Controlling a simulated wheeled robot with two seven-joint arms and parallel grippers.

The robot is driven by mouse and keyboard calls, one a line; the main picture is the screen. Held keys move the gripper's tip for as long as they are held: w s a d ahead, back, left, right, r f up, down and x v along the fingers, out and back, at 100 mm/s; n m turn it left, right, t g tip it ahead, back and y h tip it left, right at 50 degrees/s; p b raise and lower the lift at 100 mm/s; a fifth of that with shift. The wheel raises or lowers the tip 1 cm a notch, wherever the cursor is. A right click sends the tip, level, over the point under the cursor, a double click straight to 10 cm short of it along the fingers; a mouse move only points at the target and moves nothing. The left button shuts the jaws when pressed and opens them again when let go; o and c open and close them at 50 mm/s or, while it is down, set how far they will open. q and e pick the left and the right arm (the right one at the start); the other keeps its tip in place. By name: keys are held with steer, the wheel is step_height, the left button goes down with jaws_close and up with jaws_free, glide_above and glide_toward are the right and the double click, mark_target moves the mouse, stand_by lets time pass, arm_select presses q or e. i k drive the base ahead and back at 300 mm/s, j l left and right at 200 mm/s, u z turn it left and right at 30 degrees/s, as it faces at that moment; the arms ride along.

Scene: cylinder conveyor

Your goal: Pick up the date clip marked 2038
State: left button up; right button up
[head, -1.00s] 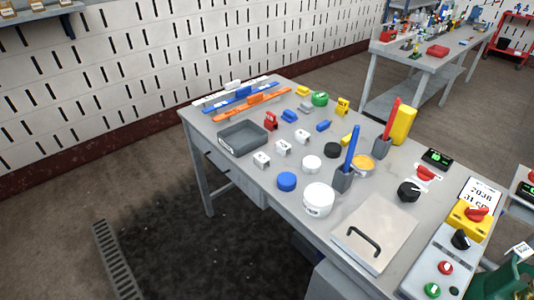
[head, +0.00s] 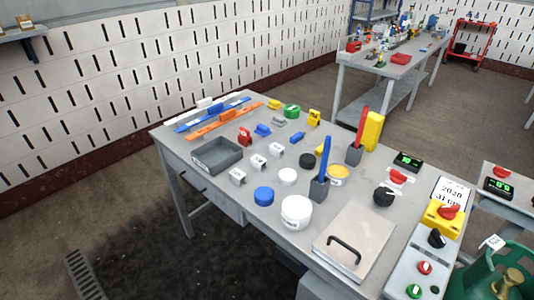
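Three small white clips stand on the grey table in the head view: a front one (head: 237,176), a middle one (head: 258,162) and a back one (head: 276,150). They have dark marks on them, too small to read, so I cannot tell which one says 2038. A white display card (head: 450,192) at the table's right side shows large digits that look like 2038, with a second line below. Neither of my grippers is in view.
A grey tray (head: 217,155) lies left of the clips. A blue cap (head: 264,196), a white tub (head: 296,212) and a pen holder (head: 319,190) stand in front and right. A green gas cylinder (head: 490,280) is at the bottom right.

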mark_target(256, 161)
steer(key=i+j+z, duration=0.45)
steer(key=j, duration=0.15)
steer(key=i+j+z, duration=0.2)
steer(key=j+z, duration=0.2)
steer(key=j, duration=0.25)
steer(key=i+j+z, duration=0.15)
steer(key=j+z, duration=0.3)
steer(key=j, duration=0.3)
steer(key=j+z, duration=0.4)
steer(key=j, duration=0.35)
steer(key=j+z, duration=0.45)
steer(key=j, duration=0.35)
steer(key=k, duration=0.05)
